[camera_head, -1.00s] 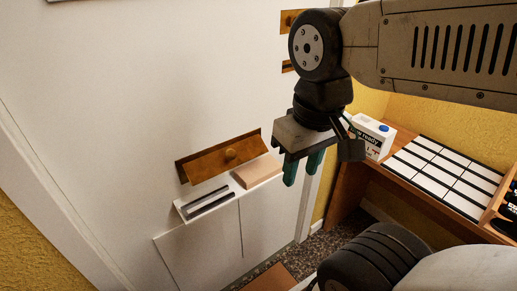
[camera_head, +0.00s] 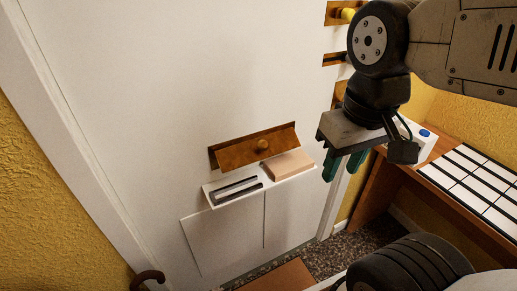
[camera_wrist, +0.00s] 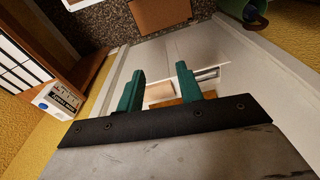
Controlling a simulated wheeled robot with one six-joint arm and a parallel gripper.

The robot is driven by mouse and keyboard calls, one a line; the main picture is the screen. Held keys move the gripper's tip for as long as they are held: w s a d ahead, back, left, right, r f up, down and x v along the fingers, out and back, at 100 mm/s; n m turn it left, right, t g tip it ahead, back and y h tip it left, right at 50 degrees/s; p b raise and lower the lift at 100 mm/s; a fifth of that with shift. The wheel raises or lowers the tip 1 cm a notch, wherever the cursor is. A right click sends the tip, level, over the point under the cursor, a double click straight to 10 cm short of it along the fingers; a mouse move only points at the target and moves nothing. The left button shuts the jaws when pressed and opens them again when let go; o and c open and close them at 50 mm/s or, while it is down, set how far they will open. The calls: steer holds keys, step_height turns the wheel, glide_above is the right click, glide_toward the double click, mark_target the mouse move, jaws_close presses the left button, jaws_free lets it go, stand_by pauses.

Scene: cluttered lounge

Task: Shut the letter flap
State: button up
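The letter flap (camera_head: 240,154) is a brown, copper-coloured panel with a round knob (camera_head: 262,145), set in the white door (camera_head: 160,90). It appears tilted out from its dark frame, standing ajar. My gripper (camera_head: 343,168) has green fingers and hangs to the right of the flap, apart from it. In the wrist view my gripper (camera_wrist: 160,72) has its fingers spread with nothing held between them. A brown patch shows beyond the fingers in the wrist view, but I cannot tell how much of it is the flap.
Just below the flap, a white ledge (camera_head: 213,202) carries a tan block (camera_head: 288,164) and a dark slotted piece (camera_head: 236,188). A wooden desk (camera_head: 372,193) with a white carton (camera_head: 427,142) stands at the right. A brown mat (camera_head: 282,279) lies on the speckled floor.

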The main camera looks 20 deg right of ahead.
stand_by(0.4)
steer(key=shift+d+f, duration=0.15)
jaws_close()
steer(key=n+y, duration=0.4)
steer(key=n, duration=1.5)
glide_toward(269, 150)
steer(key=shift+t, duration=0.4)
steer(key=x, duration=0.6)
steer(key=shift+s, duration=0.35)
